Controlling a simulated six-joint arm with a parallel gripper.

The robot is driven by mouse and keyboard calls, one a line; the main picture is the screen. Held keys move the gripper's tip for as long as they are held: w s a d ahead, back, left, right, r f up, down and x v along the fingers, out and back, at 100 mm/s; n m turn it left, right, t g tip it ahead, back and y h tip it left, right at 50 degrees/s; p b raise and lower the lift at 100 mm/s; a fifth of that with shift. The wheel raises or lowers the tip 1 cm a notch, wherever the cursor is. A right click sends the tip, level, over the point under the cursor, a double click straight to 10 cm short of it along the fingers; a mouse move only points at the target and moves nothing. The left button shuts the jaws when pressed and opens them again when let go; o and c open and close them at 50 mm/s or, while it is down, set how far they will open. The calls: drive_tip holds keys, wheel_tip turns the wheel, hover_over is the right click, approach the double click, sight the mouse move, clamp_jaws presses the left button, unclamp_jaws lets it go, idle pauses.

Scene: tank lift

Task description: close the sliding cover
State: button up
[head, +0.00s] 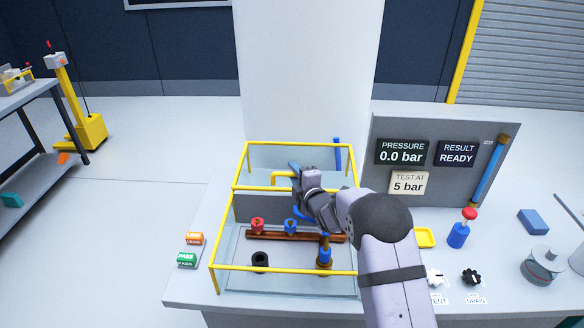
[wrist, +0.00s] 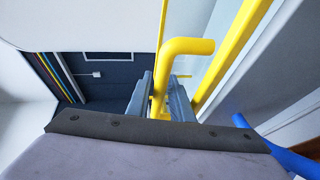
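The sliding cover (head: 262,160) looks like a clear panel with a yellow rim, at the rear of the yellow-edged clear tank (head: 226,228). Its yellow bent handle (head: 275,180) stands up near the middle; it also shows large in the wrist view (wrist: 187,46). My gripper (head: 297,178) is at the handle. In the wrist view its two grey fingers (wrist: 160,98) lie one on each side of the handle's bar and look to touch it. The front part of the tank looks uncovered. My arm hides part of the tank's right side.
Inside the tank is a brown pipe (head: 275,236) with red and blue fittings. A grey panel (head: 400,125) reads 0.0 bar and READY. A red-topped blue bottle (head: 459,232), black knob (head: 472,277) and yellow tray (head: 425,238) are right of my arm. PASS (head: 187,260) and LEAK blocks stand left.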

drive_tip(key=shift+x, duration=1.05)
clamp_jaws()
drive_tip(key=s+b, duration=0.4)
drive_tip(key=s, duration=1.4)
drive_tip(key=shift+s, duration=0.15)
